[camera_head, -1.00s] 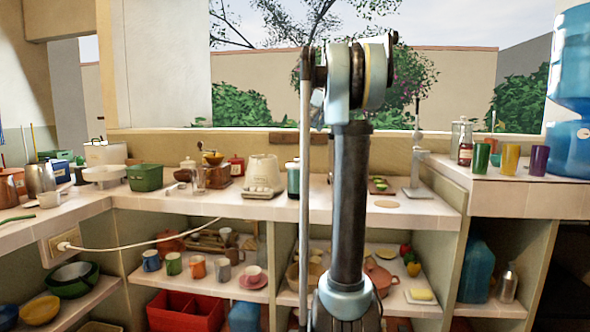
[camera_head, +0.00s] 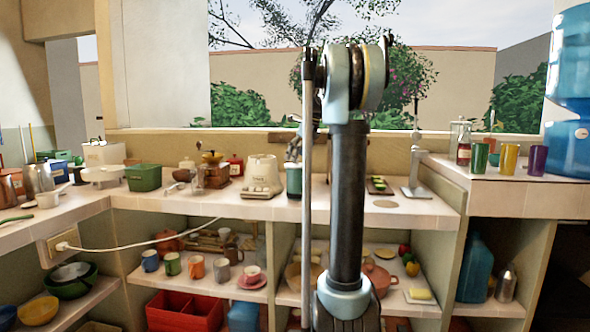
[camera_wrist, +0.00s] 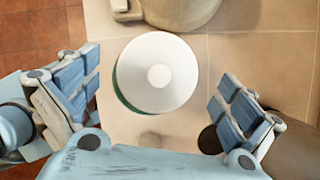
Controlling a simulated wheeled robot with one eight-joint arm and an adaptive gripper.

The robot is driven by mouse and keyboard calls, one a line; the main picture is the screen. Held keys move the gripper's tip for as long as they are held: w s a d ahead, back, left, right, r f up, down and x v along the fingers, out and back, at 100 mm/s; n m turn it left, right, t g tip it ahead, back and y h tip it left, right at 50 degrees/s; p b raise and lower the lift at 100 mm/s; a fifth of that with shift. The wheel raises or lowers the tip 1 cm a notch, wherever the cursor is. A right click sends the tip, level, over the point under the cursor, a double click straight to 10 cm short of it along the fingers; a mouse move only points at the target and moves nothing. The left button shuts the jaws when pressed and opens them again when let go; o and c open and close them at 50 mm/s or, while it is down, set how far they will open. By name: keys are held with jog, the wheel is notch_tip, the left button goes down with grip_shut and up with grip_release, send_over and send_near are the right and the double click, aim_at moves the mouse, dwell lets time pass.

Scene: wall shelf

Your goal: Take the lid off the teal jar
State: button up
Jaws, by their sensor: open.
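The teal jar (camera_head: 294,182) stands on the counter, partly behind my arm's vertical rod in the head view. In the wrist view its round white lid (camera_wrist: 142,88) with a small knob (camera_wrist: 158,76) is seen from above, on the jar, and a teal edge (camera_wrist: 121,103) shows beneath it. My gripper (camera_wrist: 155,92) is open, with one finger left of the lid and one right of it, both apart from it. In the head view my gripper (camera_head: 293,150) is just above the jar, partly hidden by the arm.
A cream appliance (camera_head: 262,176) stands close left of the jar; its base (camera_wrist: 180,12) shows in the wrist view. A dark tray (camera_head: 379,186) and a grey stand (camera_head: 416,170) are to the right.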

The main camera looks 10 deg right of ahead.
jog(key=shift+w+a+f, duration=0.1)
jog(key=shift+a+f, duration=0.05)
jog(key=shift+f, duration=0.35)
jog(key=c, duration=1)
jog(key=shift+r, duration=0.1)
